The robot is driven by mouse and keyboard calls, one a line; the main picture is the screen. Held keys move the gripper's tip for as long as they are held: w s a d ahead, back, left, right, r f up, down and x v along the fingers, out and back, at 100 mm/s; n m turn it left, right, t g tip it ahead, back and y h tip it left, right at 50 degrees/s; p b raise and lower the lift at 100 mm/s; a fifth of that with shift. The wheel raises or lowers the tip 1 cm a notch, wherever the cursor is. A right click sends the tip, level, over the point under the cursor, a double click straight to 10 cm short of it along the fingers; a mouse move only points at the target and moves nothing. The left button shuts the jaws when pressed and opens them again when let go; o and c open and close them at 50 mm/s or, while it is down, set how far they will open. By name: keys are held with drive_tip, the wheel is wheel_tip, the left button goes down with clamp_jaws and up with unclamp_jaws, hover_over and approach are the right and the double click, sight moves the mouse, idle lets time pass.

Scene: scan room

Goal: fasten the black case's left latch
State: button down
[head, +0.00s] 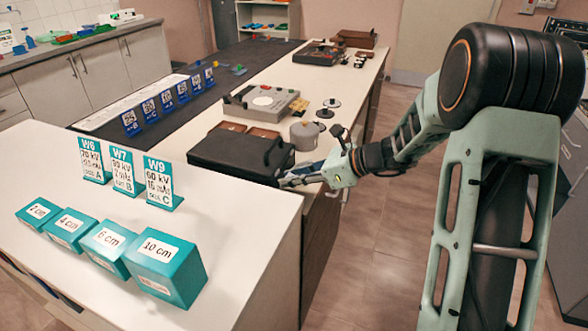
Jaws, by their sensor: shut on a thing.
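The black case (235,154) lies flat on the white bench with its lid down. My gripper (287,180) reaches in from the right, low at the case's right-hand near corner. It is shut on a small part at the case's edge, which appears to be a latch. The fingers hide that part, so I cannot see whether it is fastened or which latch it is. The other latch is not clear at this size.
Teal blocks (166,267) and teal sign cards (122,172) stand on the near bench. A grey pot (305,135) and a grey device (262,102) stand behind the case. Small blue cards (168,93) line the dark surface. The floor at right is clear.

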idle(0.4)
drive_tip(key=c, duration=1.8)
unclamp_jaws()
drive_tip(key=shift+r, duration=0.1)
drive_tip(key=v, duration=1.2)
drive_tip(key=shift+r, duration=0.15)
drive_tip(key=shift+a, duration=0.15)
